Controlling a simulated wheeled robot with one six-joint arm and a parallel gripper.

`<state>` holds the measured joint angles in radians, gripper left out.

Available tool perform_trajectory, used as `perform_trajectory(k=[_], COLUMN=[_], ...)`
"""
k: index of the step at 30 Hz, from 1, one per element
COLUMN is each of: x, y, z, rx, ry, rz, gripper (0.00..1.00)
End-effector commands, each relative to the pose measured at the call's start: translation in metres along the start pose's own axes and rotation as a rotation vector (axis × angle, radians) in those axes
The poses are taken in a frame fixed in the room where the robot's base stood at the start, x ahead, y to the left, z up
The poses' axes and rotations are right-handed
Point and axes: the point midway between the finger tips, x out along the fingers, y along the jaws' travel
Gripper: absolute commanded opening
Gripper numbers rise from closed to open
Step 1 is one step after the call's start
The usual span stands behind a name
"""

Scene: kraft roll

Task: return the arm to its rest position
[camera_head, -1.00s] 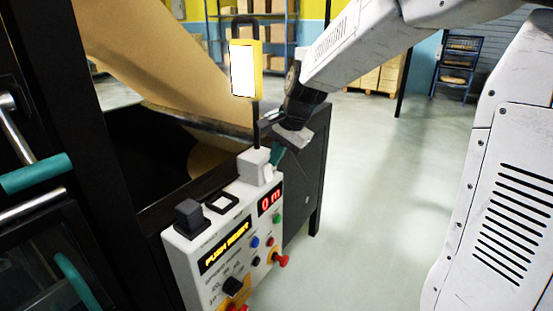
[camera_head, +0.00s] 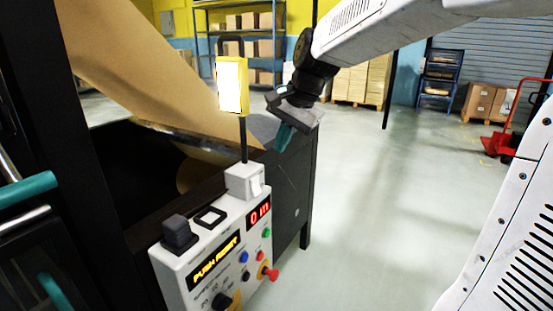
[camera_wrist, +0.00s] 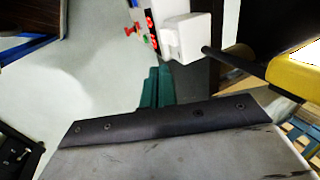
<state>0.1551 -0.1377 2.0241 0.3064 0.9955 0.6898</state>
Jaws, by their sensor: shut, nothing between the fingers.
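My white arm (camera_head: 395,25) reaches in from the upper right of the head view. My gripper (camera_head: 284,137) hangs beside the right end of the machine frame, a little above and behind the control box. Its teal fingers are together with nothing between them. In the wrist view the teal fingers (camera_wrist: 156,88) show beyond a dark metal edge, with clear floor to their left. The grey control box (camera_head: 225,250) shows "PUSH RESET" and "0 m" and carries several buttons and a red knob.
A yellow lamp (camera_head: 231,86) on a black post stands left of my gripper. Brown kraft paper (camera_head: 140,75) slopes into the black machine. Behind are shelves with boxes (camera_head: 250,30), stacked cartons (camera_head: 365,82) and a red pallet truck (camera_head: 505,140).

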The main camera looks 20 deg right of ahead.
Motion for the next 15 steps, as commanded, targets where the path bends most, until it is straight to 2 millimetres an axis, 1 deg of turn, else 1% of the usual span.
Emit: perform_trajectory(k=[1,5,15], x=[-0.0057,-0.0122,-0.0126], y=[-0.0017,-0.0033,-0.0046], z=[-0.0003,0.0007,0.0024], rx=[0.000,-0.001,-0.004], ry=[0.002,0.000,-0.001], rz=[-0.002,0.000,0.000], gripper=[0.00,0.00,0.00])
